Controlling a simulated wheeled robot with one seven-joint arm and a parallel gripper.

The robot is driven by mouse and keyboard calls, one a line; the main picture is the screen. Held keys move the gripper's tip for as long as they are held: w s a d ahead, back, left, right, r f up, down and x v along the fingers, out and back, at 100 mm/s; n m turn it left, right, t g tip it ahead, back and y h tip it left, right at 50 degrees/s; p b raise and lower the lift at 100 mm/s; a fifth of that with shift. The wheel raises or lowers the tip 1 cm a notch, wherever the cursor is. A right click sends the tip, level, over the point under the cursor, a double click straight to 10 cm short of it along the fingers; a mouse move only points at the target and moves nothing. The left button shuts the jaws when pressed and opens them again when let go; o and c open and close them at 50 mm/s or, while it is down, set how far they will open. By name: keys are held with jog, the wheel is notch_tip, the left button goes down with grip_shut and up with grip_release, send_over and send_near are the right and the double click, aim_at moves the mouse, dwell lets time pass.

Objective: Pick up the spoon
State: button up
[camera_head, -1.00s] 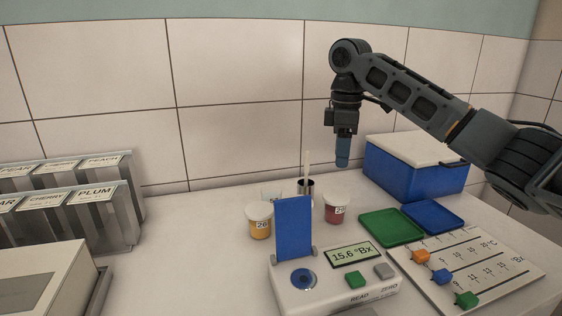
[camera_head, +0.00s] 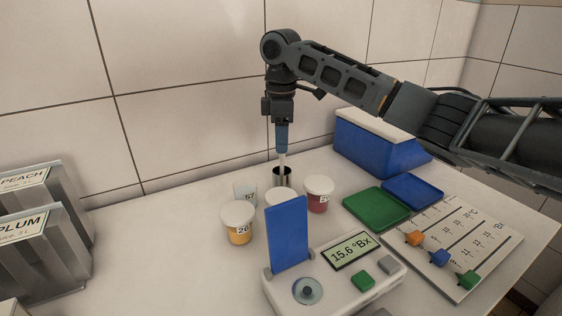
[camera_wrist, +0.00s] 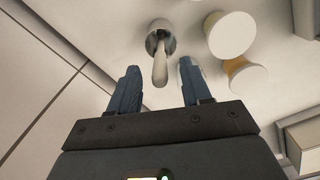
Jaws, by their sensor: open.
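The spoon (camera_head: 282,162) stands upright in a small dark metal cup (camera_head: 282,178) behind the lidded sample cups. In the wrist view the pale spoon handle (camera_wrist: 160,68) rises from the cup (camera_wrist: 161,36) toward me, between my fingers. My gripper (camera_head: 282,150) points straight down over the cup, its fingertips around or just above the top of the handle. In the wrist view my gripper (camera_wrist: 159,75) is open, with a gap on both sides of the handle. The spoon's lower end is hidden in the cup.
Lidded cups stand close by, one orange (camera_head: 238,222) and one red (camera_head: 318,194). A refractometer (camera_head: 335,270) with a raised blue flap (camera_head: 287,234) stands in front. Green (camera_head: 376,208) and blue (camera_head: 413,190) trays and a blue box (camera_head: 380,145) lie right. The table's left middle is clear.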

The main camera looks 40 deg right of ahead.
aim_at(282, 166)
jog(key=shift+f, duration=1.4)
jog(key=shift+c, duration=0.3)
grip_shut()
